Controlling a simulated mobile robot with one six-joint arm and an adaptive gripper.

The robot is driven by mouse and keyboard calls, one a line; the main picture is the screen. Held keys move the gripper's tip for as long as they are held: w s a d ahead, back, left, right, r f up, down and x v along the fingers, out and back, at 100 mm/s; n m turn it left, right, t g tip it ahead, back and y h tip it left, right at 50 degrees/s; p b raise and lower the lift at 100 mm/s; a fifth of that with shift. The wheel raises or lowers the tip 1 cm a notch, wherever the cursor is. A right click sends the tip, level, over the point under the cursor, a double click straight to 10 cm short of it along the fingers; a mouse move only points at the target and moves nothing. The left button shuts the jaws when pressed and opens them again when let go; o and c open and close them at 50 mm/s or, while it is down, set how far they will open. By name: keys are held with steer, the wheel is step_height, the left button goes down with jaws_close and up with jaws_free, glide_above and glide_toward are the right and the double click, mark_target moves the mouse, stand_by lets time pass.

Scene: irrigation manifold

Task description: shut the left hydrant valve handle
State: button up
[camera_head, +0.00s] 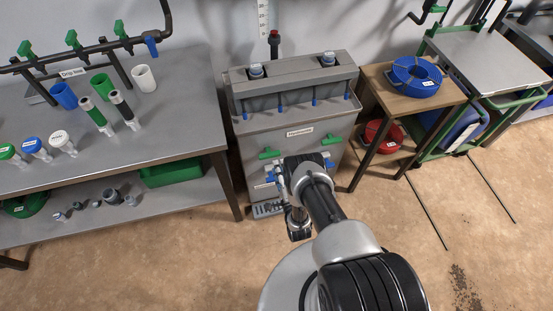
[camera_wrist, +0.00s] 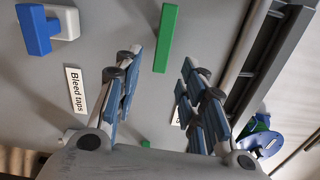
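The grey cabinet labelled "Hydrants" (camera_head: 300,132) has two green handles on its front. The left green handle (camera_head: 268,153) lies nearly level in the head view. In the wrist view it appears as a green bar (camera_wrist: 167,38), ahead of the gap between my fingers. The right green handle (camera_head: 331,140) sits to its right; a small green part (camera_wrist: 146,143) near my gripper's base is probably it, mostly hidden. My gripper (camera_wrist: 162,78) is open and empty, with the fingers on either side of a gap. It touches no handle that I can see. My wrist hides much of it in the head view.
A blue-and-white tap (camera_wrist: 40,28) and a "Bleed taps" label (camera_wrist: 75,90) are close to my fingers. A steel bench (camera_head: 185,120) stands left of the cabinet, a wooden table (camera_head: 440,95) with a blue hose coil (camera_head: 416,75) right. Open floor lies in front.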

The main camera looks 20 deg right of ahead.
steer(key=shift+s, duration=2.15)
